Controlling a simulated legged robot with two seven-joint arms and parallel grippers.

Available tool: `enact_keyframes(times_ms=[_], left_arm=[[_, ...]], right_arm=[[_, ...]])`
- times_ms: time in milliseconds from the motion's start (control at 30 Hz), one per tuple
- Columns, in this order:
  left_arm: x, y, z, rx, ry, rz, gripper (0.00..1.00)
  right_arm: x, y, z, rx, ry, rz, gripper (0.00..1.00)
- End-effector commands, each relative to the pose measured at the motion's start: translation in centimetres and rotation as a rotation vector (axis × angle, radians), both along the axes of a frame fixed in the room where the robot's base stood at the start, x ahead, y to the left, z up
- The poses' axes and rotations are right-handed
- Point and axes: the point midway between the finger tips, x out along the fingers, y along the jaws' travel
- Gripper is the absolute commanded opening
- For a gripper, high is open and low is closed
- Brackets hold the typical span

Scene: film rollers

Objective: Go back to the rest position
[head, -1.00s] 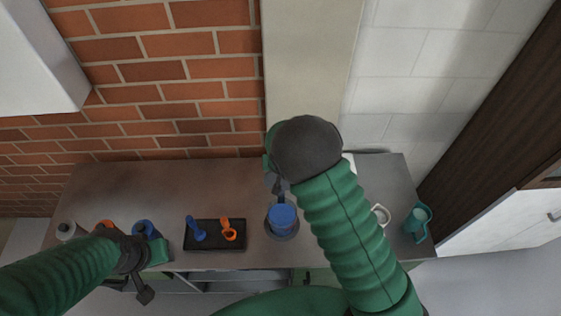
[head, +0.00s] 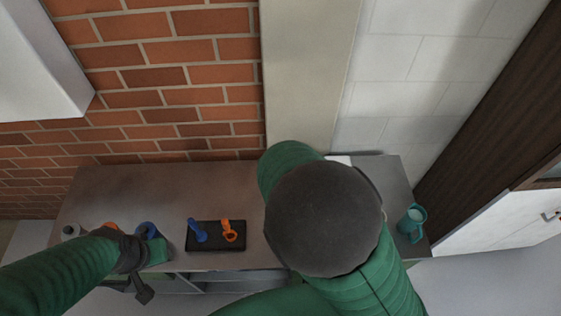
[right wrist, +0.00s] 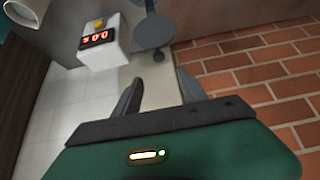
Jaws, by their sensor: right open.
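My right arm crosses the right half of the worktop in the head view, and its dark rounded joint hides the gripper there. In the right wrist view my right gripper (right wrist: 160,90) is open, with nothing between its fingers. My left gripper (head: 138,286) is low at the worktop's left front edge, and its jaws are unclear. A blue roller (head: 197,230) and an orange roller (head: 230,230) lie in a black tray (head: 216,247) between the arms.
A grey worktop (head: 130,190) runs along a brick wall (head: 180,100). A teal mug (head: 411,222) stands at its right end. Blue (head: 147,230), orange (head: 111,227) and pale (head: 70,231) items stand by my left gripper. The right wrist view shows a white display box (right wrist: 100,42) and a grey-blue disc (right wrist: 148,33).

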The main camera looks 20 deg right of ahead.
Motion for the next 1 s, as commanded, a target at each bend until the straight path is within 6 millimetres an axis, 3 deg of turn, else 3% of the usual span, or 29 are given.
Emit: enact_keyframes(times_ms=[467,567,700,800,900,1000], left_arm=[[0.0,0.0,-0.5,0.000,0.000,0.000,0.36],[0.0,0.0,-3.5,0.000,0.000,0.000,0.36],[0.0,0.0,-10.7,0.000,0.001,0.000,0.36],[0.0,0.0,-15.1,0.000,0.002,0.000,0.36],[0.0,0.0,-17.8,0.000,0.001,0.000,0.36],[0.0,0.0,-18.8,0.000,0.001,0.000,0.36]], right_arm=[[-0.4,-0.1,-0.6,0.004,0.008,0.000,0.49],[-2.2,-0.6,-4.6,0.037,0.071,0.011,0.49],[-7.4,-1.2,-12.5,0.112,0.216,0.085,0.49],[-11.0,-1.8,-16.1,0.124,0.287,0.165,0.49],[-13.8,-2.8,-18.0,0.095,0.333,0.229,0.49],[-15.3,-3.5,-18.6,0.062,0.358,0.264,0.49]])
